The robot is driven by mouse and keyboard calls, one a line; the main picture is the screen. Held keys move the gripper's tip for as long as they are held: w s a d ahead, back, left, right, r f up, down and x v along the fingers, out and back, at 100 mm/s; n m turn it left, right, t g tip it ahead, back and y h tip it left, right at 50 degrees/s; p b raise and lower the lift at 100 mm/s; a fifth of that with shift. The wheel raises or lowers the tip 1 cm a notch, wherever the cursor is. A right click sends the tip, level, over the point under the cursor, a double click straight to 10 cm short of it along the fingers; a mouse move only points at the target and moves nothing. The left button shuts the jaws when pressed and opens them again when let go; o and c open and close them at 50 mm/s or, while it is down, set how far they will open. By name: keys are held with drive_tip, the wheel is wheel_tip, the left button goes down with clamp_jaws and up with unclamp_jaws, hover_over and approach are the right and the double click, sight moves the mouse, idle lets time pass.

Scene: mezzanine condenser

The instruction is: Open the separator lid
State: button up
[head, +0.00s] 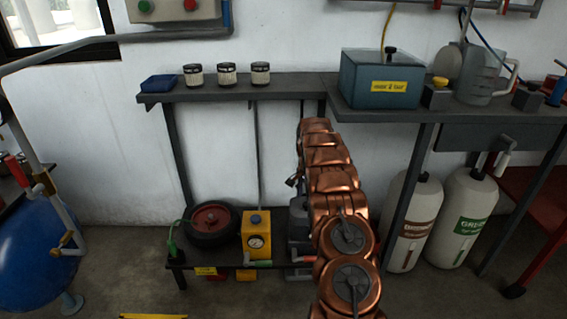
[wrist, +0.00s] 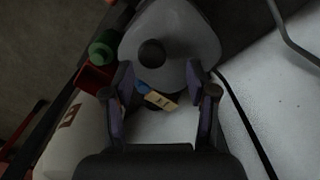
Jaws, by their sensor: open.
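A grey rounded body with a round black knob (wrist: 151,53) on top lies straight ahead in the wrist view; I take this grey unit (wrist: 172,25) for the separator, though I see no name on it. A small pale tag and a blue part show just below the knob. My gripper (wrist: 160,78) is open, with one finger on each side below the knob and nothing held; contact cannot be told. In the head view a grey unit (head: 299,226) on the lower shelf is mostly hidden behind my copper arm, which also hides my gripper.
A yellow gauge box (head: 257,238) and a dark wheel (head: 211,222) stand on the lower shelf. White cylinders (head: 411,215) stand to the right. A lidded teal box (head: 380,80) and a jug (head: 480,80) sit on the upper bench. Floor shows at front left.

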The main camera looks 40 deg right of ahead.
sight(306, 203)
drive_tip(key=shift+s+a+f+b, duration=0.2)
drive_tip(key=shift+f+b, duration=0.25)
drive_tip(key=shift+b, duration=0.2)
drive_tip(key=shift+s+a+f+b, duration=0.1)
drive_tip(key=shift+s+f+b, duration=0.1)
drive_tip(key=shift+f+b, duration=0.35)
drive_tip(key=shift+b, duration=0.45)
drive_tip(key=r+p, duration=0.1)
drive_tip(key=r, duration=0.3)
drive_tip(key=r+p, duration=0.1)
drive_tip(key=r, duration=0.3)
drive_tip(key=shift+a+r, duration=0.2)
drive_tip(key=shift+r, duration=0.2)
drive_tip(key=s+a+r+n+p, duration=0.2)
drive_tip(key=a+r+n+p, duration=0.2)
drive_tip(key=r, duration=0.5)
drive_tip(key=s+a+r+n+g+p, duration=0.1)
drive_tip(key=a+r+n+p, duration=0.3)
drive_tip(key=a+r+n, duration=0.4)
drive_tip(key=shift+s+a+r+n+h, duration=0.35)
drive_tip(key=shift+s+r+n, duration=0.5)
drive_tip(key=shift+n, duration=0.55)
drive_tip(key=shift+w+d+r, duration=0.1)
